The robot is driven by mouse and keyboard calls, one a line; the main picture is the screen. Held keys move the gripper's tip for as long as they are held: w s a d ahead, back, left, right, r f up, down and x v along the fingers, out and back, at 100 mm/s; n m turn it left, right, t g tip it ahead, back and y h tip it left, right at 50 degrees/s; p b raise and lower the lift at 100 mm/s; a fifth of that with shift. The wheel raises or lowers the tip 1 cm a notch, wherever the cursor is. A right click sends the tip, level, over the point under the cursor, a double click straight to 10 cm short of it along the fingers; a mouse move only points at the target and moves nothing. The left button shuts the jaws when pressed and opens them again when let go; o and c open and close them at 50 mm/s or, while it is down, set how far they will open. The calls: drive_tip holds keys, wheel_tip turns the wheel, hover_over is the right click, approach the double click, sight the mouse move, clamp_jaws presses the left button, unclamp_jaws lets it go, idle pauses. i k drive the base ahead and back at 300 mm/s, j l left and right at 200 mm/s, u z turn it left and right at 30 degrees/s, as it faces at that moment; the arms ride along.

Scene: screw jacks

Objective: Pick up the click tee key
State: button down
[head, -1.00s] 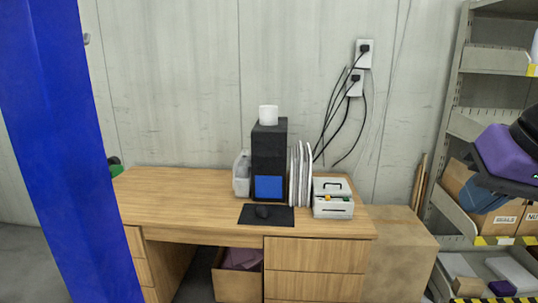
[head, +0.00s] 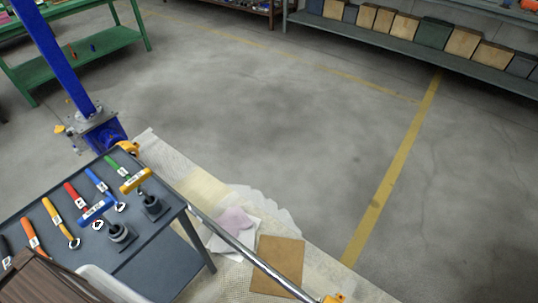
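Two tee-handled keys stand upright on a dark grey tray-topped table (head: 165,262) at the lower left of the head view. One has a yellow-orange tee handle (head: 137,180) and stands in a small dark holder (head: 153,207). The other has a blue tee handle (head: 97,211) and stands in a similar dark holder (head: 120,236). The labels on the handles are too small to read, so I cannot tell which is the click tee key. My gripper is not in view.
Several wrenches with coloured handles, including a red one (head: 75,195), lie on the same table. A blue post (head: 52,50) stands behind it. A long metal bar (head: 245,250) runs along its right side. A brown board (head: 278,266) lies on the floor mat. The concrete floor beyond is clear.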

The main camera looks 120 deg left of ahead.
sight(96, 211)
drive_tip(key=j+u, duration=0.1)
drive_tip(key=u, duration=0.55)
drive_tip(key=k+u, duration=0.1)
drive_tip(key=u, duration=1.85)
drive_tip(key=l+u, duration=0.2)
drive_tip(key=u, duration=0.5)
drive_tip(key=k+j+u, duration=0.2)
drive_tip(key=u, duration=0.25)
drive_tip(key=k+j+u, duration=0.15)
drive_tip(key=u, duration=0.25)
drive_tip(key=i+l+u, duration=0.25)
drive_tip(key=u, duration=0.2)
